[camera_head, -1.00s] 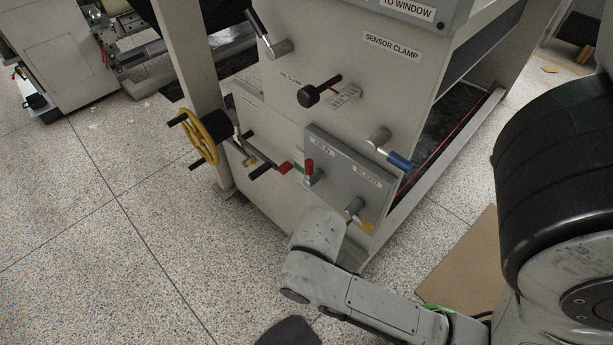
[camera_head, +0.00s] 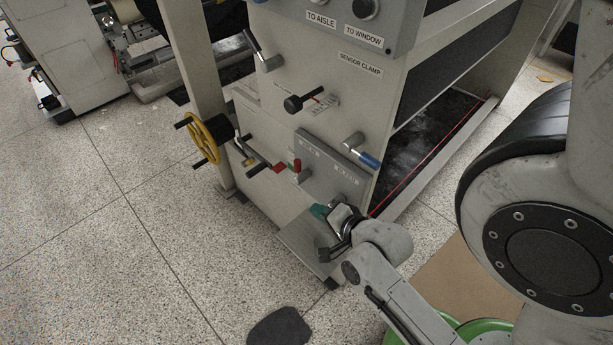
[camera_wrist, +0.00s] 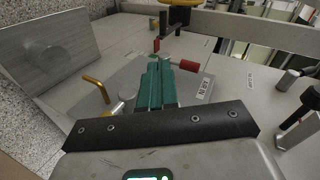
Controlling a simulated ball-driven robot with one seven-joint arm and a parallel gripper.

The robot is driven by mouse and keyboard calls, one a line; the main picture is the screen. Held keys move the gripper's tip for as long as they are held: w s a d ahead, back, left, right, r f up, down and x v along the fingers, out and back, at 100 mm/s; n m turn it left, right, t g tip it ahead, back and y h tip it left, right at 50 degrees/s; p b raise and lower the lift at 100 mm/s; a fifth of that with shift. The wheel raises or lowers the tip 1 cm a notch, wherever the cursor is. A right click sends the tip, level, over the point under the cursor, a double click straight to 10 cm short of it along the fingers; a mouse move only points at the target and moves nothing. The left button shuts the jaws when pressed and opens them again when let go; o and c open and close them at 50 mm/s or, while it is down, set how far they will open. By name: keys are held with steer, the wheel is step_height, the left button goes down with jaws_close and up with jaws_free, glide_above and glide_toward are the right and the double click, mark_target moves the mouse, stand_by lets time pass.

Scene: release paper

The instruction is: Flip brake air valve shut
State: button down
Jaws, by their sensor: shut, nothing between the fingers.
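I cannot tell which lever is the brake air valve. My gripper (camera_head: 318,211) is at the panel's lower edge; its teal fingers (camera_wrist: 158,68) are together and empty, between the yellow and red handles. The yellow lever is hidden in the head view.
A blue-handled lever (camera_head: 367,160) sits right of the panel and a black knob (camera_head: 293,104) above it. A yellow handwheel (camera_head: 208,138) stands left, beside another red handle (camera_head: 279,167). The floor (camera_head: 150,250) at left is open, with a dark mat (camera_head: 280,328) in front.

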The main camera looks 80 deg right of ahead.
mark_target(300, 169)
steer(key=s+r+m+h, duration=0.1)
steer(key=s+d+r+m+h, duration=0.1)
steer(key=s+r+m, duration=0.1)
steer(key=s+m, duration=0.1)
steer(key=shift+d+h+p, duration=0.3)
steer(key=shift+h, duration=0.1)
steer(key=x, duration=0.4)
steer(key=r+x, duration=0.1)
steer(key=x, duration=0.9)
steer(key=shift+w+r+p, duration=0.2)
steer(key=shift+w+p, duration=0.05)
steer(key=shift+p, duration=0.15)
steer(key=shift+r+p, duration=0.2)
steer(key=shift+p, duration=0.15)
steer(key=shift+w+d+r+p, duration=0.1)
steer(key=shift+w+p, duration=0.05)
steer(key=shift+p, duration=0.15)
steer(key=shift+y, duration=0.3)
